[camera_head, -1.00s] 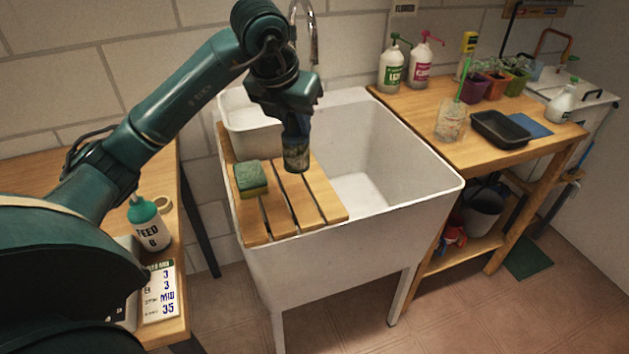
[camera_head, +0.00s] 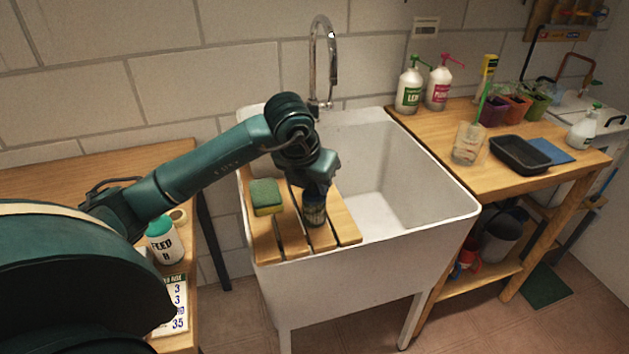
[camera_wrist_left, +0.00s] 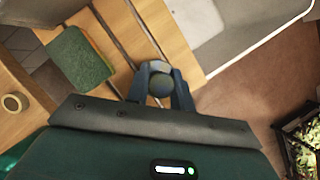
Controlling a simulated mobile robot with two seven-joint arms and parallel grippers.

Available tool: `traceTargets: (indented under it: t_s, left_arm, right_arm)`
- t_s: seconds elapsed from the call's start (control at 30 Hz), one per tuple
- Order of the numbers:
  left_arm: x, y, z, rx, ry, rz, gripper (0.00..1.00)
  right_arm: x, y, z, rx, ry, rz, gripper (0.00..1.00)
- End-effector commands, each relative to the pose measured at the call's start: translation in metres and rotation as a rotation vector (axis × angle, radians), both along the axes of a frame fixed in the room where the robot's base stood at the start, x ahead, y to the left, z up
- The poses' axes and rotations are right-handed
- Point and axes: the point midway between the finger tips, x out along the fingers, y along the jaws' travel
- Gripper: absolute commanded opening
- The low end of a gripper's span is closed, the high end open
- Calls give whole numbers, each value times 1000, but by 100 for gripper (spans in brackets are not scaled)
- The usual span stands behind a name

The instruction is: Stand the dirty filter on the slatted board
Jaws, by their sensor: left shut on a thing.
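The dirty filter (camera_head: 314,213) is a small dark cylinder, upright over the slatted board (camera_head: 343,228) near its front right part. My left gripper (camera_head: 315,196) points down and is shut on the filter's upper part. In the left wrist view, the filter's round top (camera_wrist_left: 160,85) shows between the two fingers (camera_wrist_left: 161,88), with wooden slats (camera_wrist_left: 168,40) beyond. I cannot tell whether its base touches the board. The board lies across the left side of the white sink. My right gripper is not in view.
A green and yellow sponge (camera_head: 266,196) sits on the board, left of the filter. The sink basin (camera_head: 372,212) is open to the right, and the tap (camera_head: 322,62) stands behind. A feed bottle (camera_head: 163,243) stands on the left table.

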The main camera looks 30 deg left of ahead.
Motion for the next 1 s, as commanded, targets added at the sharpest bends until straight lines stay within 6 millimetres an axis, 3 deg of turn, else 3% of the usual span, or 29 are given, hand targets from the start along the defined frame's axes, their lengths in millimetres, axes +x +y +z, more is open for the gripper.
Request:
traceTargets:
  t_s: [0.17, 0.2, 0.47, 0.8, 1.0]
  left_arm:
    - [0, 0, -3, 0, 0, 0, 0]
    - [0, 0, -3, 0, 0, 0, 24]
    - [0, 0, -2, 0, 0, 0, 45]
    - [-1, 0, 4, 0, -2, 0, 45]
    - [-14, -1, 37, 0, -7, -1, 45]
  right_arm:
    - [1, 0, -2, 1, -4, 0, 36]
    - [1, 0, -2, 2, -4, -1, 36]
    - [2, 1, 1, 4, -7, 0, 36]
    - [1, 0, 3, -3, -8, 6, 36]
    - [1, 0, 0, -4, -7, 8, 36]
